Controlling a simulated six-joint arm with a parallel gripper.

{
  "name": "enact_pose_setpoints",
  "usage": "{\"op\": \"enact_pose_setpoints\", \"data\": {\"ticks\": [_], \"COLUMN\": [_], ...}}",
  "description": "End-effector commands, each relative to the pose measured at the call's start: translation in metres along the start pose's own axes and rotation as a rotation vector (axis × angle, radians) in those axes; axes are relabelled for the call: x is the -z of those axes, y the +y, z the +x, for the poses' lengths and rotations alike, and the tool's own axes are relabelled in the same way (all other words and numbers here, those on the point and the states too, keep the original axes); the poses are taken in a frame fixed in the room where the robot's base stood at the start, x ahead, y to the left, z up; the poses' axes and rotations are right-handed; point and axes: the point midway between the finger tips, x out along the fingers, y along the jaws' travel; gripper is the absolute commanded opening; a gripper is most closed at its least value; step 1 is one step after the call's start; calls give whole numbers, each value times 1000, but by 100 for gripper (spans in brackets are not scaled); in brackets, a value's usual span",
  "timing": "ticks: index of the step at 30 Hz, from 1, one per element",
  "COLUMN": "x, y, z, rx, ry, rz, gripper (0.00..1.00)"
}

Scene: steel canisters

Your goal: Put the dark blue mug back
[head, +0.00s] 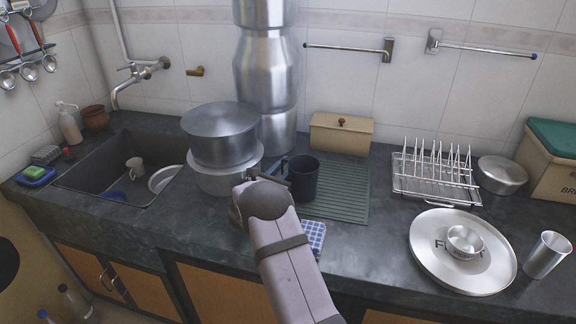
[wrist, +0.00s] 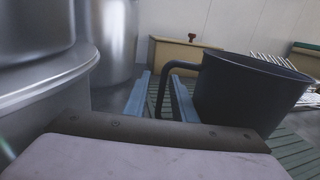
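The dark blue mug (head: 304,179) stands upright at the left edge of the green ribbed mat (head: 345,190), just right of the steel pots. Its handle points left, toward my gripper (head: 268,172). In the wrist view the mug (wrist: 245,95) fills the right side. My gripper (wrist: 160,98) has its two blue fingers apart, one on each side of the handle (wrist: 163,82), with gaps visible. The fingers look not closed on it. The mug's base is partly hidden in the wrist view.
Stacked steel pots (head: 222,145) stand close on the left, with tall canisters (head: 266,80) behind. A beige box (head: 341,134) is behind the mat. The wire dish rack (head: 435,177) and a steel plate (head: 425,240) are to the right. The sink (head: 90,180) is far left.

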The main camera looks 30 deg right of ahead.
Motion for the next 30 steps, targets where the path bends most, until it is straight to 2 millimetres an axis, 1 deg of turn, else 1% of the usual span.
{"op": "enact_pose_setpoints", "data": {"ticks": [4,5,8,11,18,21,25,30], "x": [-5,-3,-2,-3,-2,-2,-2,-3], "y": [0,1,1,1,2,1,1,0], "z": [0,-4,-16,-32,-77,-93,-108,-118], "rx": [0,-2,-2,-4,-5,-4,-3,0], "ry": [0,1,1,0,0,0,1,-1], "rz": [0,-1,-1,0,0,-1,0,1], "gripper": [24,24,24,24,24,24,24,24]}}
